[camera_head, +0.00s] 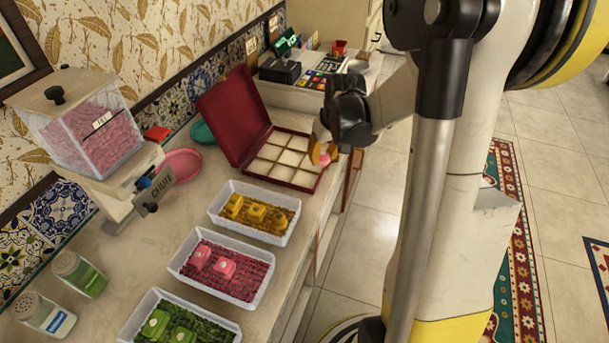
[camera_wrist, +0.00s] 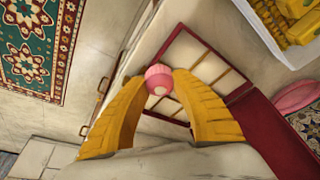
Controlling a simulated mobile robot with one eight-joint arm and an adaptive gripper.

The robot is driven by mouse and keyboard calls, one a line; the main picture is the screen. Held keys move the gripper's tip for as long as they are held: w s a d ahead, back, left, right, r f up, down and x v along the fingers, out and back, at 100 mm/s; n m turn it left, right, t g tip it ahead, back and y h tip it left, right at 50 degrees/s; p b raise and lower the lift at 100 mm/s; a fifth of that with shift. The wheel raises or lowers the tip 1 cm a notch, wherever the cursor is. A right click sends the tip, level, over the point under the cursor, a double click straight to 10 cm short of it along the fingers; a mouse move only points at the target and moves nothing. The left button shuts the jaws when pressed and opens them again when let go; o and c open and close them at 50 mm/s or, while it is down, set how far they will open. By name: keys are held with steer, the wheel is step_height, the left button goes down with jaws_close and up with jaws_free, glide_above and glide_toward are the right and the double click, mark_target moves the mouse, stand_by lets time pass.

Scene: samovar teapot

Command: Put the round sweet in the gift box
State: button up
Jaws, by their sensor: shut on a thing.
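The round sweet (camera_wrist: 158,79) is pink with a pale spot on its side. My gripper (camera_wrist: 160,82) is shut on it, one yellow finger on each side. In the head view my gripper (camera_head: 323,154) holds the sweet (camera_head: 325,159) at the right edge of the gift box. The gift box (camera_head: 242,164) is dark red, with its lid open toward the wall and a grid of pale compartments that look empty. In the wrist view the box (camera_wrist: 169,135) lies behind and below the sweet. Part of the grid is hidden by my fingers.
White trays of yellow (camera_head: 285,232), pink (camera_head: 179,263) and green sweets (camera_head: 126,331) stand in front of the box. A pink bowl (camera_head: 184,163) and a hopper machine (camera_head: 85,115) stand to the left. The counter's edge drops to the floor on the right.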

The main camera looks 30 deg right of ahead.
steer(key=b, duration=0.1)
glide_above(304, 179)
steer(key=f, duration=0.3)
steer(key=shift+s, duration=0.3)
steer(key=shift+f+b, duration=1.2)
steer(key=shift+f, duration=0.75)
steer(key=shift+f, duration=0.25)
steer(key=o, duration=0.6)
steer(key=shift+r, duration=0.1)
